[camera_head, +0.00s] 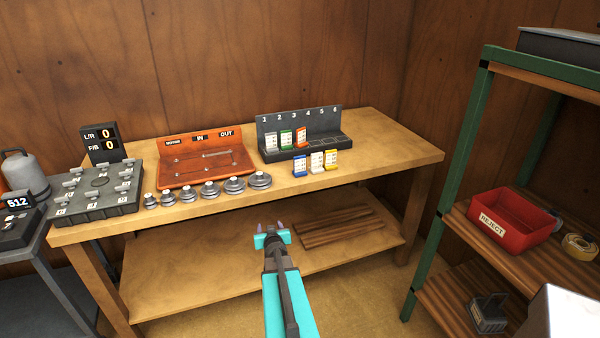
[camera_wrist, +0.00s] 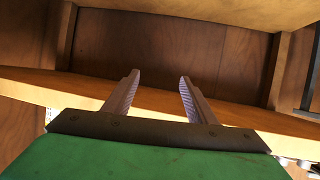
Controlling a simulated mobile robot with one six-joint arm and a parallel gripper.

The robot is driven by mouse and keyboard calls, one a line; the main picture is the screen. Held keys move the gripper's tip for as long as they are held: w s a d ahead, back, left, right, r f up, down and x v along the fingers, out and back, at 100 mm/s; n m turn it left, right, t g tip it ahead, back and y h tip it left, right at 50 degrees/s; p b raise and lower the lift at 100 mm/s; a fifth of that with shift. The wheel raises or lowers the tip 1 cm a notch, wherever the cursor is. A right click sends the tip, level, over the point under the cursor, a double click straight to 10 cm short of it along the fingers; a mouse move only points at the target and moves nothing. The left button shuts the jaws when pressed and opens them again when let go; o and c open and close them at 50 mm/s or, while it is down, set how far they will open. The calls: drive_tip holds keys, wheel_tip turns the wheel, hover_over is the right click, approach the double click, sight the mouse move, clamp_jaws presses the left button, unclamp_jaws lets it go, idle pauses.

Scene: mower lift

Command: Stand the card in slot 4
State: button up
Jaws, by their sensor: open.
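A dark card rack (camera_head: 325,118) numbered 1 to 6 stands at the back right of the workbench. A blue-marked card (camera_head: 271,142) stands in slot 1, a green one (camera_head: 286,139) in slot 2 and an orange-red one (camera_head: 301,137) in slot 3. Slot 4 (camera_head: 318,144) looks empty, as do 5 and 6. In front of the rack stand a blue card (camera_head: 300,165), a red card (camera_head: 317,162) and a yellow card (camera_head: 331,160). My gripper (camera_head: 271,226) is open and empty in front of the bench, away from the cards. Its fingers (camera_wrist: 159,84) show apart in the wrist view.
The workbench (camera_head: 390,150) carries a red IN/OUT board (camera_head: 205,160), several round weights (camera_head: 209,188) and a grey tray (camera_head: 98,195) left of the cards. A green-framed shelf (camera_head: 455,180) with a red REJECT bin (camera_head: 512,216) stands right. The bench's right end is clear.

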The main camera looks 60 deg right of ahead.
drive_tip(key=s+d+r+t, duration=0.2)
drive_tip(key=s+d+r, duration=0.4)
drive_tip(key=r, duration=0.3)
drive_tip(key=s+d+r+n+t, duration=0.1)
drive_tip(key=s+d+r+t, duration=0.2)
drive_tip(key=d+r, duration=0.6)
drive_tip(key=s+r, duration=0.1)
drive_tip(key=s, duration=0.1)
drive_tip(key=shift+s+n+h, duration=0.3)
drive_tip(key=shift+s, duration=0.1)
drive_tip(key=shift+d, duration=0.15)
drive_tip(key=p, duration=0.2)
approach(300, 159)
drive_tip(key=shift+x, duration=1.25)
drive_tip(key=shift+d, duration=0.15)
drive_tip(key=shift+p+x, duration=0.7)
drive_tip(key=shift+x, duration=1.85)
